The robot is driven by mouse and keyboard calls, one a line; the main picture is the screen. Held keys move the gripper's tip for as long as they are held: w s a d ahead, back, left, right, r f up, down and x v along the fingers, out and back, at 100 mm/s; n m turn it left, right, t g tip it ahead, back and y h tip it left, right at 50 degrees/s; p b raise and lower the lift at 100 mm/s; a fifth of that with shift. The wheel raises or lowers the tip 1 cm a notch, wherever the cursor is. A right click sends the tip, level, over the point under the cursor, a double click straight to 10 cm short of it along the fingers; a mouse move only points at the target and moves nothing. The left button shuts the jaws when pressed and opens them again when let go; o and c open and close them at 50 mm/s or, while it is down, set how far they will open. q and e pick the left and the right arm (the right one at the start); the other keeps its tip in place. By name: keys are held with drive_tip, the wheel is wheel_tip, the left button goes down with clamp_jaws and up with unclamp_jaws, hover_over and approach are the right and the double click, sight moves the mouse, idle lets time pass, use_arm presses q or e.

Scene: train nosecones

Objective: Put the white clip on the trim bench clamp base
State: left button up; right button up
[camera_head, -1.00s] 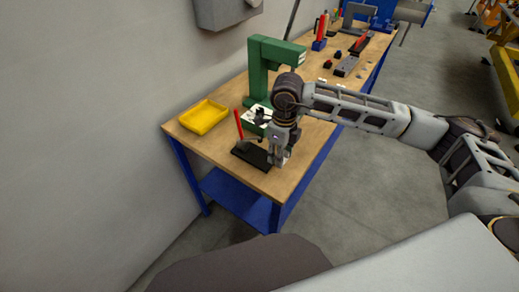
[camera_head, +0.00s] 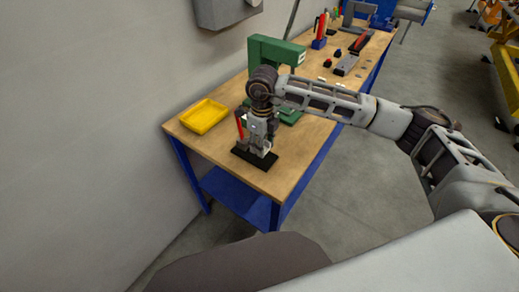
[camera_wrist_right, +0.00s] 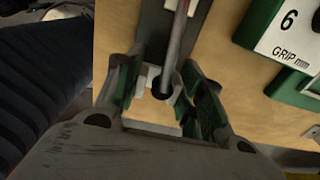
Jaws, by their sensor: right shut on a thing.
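The trim bench clamp base (camera_head: 257,162) is a black plate with an upright red handle (camera_head: 239,125), near the front of the wooden bench. My right gripper (camera_head: 260,153) points down just over the plate. In the right wrist view its two fingers (camera_wrist_right: 163,86) are shut on the white clip (camera_wrist_right: 149,76), which shows only as small pale parts between them. The base and a thin upright rod (camera_wrist_right: 179,38) lie just beyond the fingertips. I cannot tell whether the clip touches the base. My left gripper is not in view.
A green press (camera_head: 275,50) stands close behind the gripper; its white label (camera_wrist_right: 290,28) shows in the right wrist view. A yellow tray (camera_head: 203,116) lies to the left. Several tools and small parts lie at the far end of the bench (camera_head: 285,165). The front right corner is clear.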

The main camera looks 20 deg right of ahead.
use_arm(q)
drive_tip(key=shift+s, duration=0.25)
use_arm(e)
drive_tip(key=shift+a, duration=0.1)
drive_tip(key=shift+w+a, duration=0.3)
drive_tip(key=shift+w, duration=0.1)
wheel_tip(320, 180, down, 3)
drive_tip(key=shift+r+p, duration=0.1)
drive_tip(key=shift+p, duration=0.3)
drive_tip(key=shift+d+f, duration=0.1)
drive_tip(key=shift+f, duration=0.4)
drive_tip(key=o, duration=0.8)
drive_tip(key=shift+c, duration=0.2)
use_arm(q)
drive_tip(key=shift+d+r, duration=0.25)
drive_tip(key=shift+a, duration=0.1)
